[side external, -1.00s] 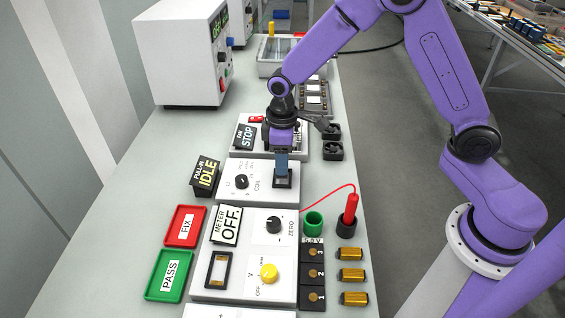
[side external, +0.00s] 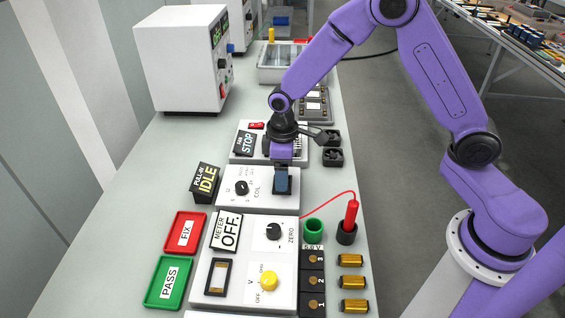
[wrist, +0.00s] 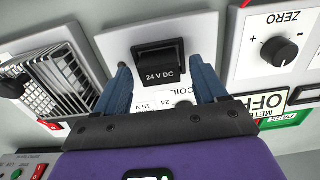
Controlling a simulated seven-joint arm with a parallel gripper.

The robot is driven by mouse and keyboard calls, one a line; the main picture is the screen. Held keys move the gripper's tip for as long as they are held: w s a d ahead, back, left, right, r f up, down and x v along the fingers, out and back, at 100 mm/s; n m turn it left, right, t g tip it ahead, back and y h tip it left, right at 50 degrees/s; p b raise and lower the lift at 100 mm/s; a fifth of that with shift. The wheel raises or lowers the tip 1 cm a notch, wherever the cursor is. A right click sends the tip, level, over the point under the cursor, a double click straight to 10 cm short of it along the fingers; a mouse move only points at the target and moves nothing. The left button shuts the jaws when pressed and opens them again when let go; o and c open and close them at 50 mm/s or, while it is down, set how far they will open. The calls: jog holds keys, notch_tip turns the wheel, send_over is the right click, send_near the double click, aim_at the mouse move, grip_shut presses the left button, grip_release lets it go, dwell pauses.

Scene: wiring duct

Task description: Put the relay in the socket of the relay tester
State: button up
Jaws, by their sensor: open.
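A black block marked 24 V DC, apparently the relay (wrist: 160,74), stands on the white relay tester (side external: 228,197) with the COIL dial. It sits where the tester's dark socket is; the socket itself is hidden, and I cannot tell how deeply the block is seated. My gripper (side external: 282,190) is low over that spot. In the wrist view, the blue fingers of my gripper (wrist: 163,72) are spread on both sides of the block, with a gap showing at each side. In the side view the near finger hides the block.
A meter box (side external: 245,245) with an OFF sign stands nearer the camera. Red FIX (side external: 185,232) and green PASS (side external: 168,282) trays lie left of it. A tilted IDLE sign (side external: 206,179) is beside the tester. Black holders (side external: 332,157) stand at right.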

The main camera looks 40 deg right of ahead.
notch_tip(320, 180, up, 12)
jog(key=shift+r, duration=0.15)
dwell(0.3)
jog(key=s+d+n, duration=0.1)
jog(key=s+d, duration=0.2)
jog(key=s, duration=1.1)
jog(key=s+d+r+n, duration=0.1)
jog(key=s+d, duration=0.3)
jog(key=s, duration=1)
jog(key=shift+d+r+n, duration=0.2)
jog(key=shift+n, duration=0.6)
